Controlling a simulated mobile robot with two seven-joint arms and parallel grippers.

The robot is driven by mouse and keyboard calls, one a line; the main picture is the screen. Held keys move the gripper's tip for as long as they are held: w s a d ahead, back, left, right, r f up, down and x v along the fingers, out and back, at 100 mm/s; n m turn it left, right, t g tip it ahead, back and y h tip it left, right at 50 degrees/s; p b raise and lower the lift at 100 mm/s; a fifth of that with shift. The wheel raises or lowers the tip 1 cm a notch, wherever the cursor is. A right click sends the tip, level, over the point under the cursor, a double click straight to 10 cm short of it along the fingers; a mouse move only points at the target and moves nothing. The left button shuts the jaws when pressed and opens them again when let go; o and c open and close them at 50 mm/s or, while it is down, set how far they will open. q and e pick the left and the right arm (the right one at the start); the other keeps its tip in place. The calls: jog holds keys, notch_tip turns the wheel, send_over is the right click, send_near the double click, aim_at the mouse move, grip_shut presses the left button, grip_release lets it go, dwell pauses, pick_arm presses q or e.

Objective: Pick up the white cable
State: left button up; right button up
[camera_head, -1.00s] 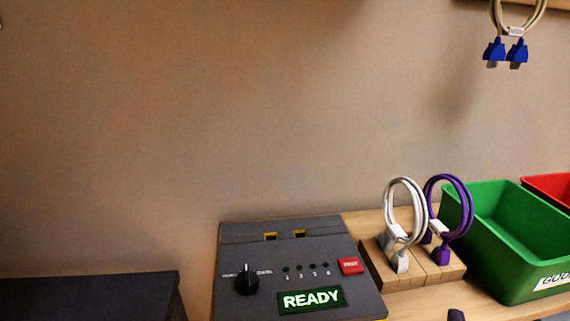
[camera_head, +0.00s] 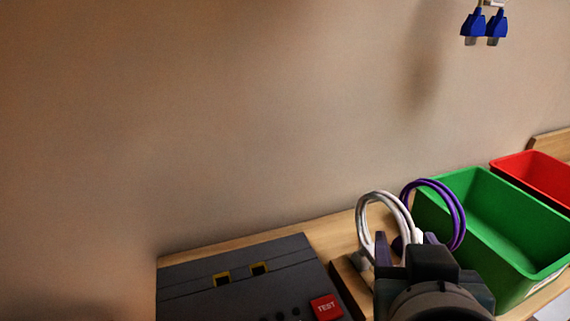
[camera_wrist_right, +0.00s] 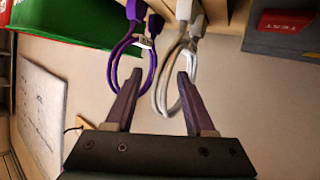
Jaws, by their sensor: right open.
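The white cable (camera_head: 361,212) is a coiled loop standing upright on a wooden block, with its lower part partly hidden by my right gripper in the head view. My right gripper (camera_head: 406,245) is open in front of the loop. In the right wrist view the white cable (camera_wrist_right: 188,44) hangs from its plugs at the top, and part of its loop shows between the open fingers of the right gripper (camera_wrist_right: 160,75). I cannot tell whether a finger touches it. My left gripper is not in view.
A purple cable (camera_head: 460,212) stands close right of the white one. A green bin (camera_head: 490,200) and red bin (camera_head: 530,165) are farther right. A dark test box (camera_head: 240,265) is at left. Blue-plugged cables (camera_head: 484,25) hang above.

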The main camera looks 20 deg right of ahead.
jog(key=shift+x, duration=1.05)
jog(key=shift+c, duration=0.3)
grip_shut()
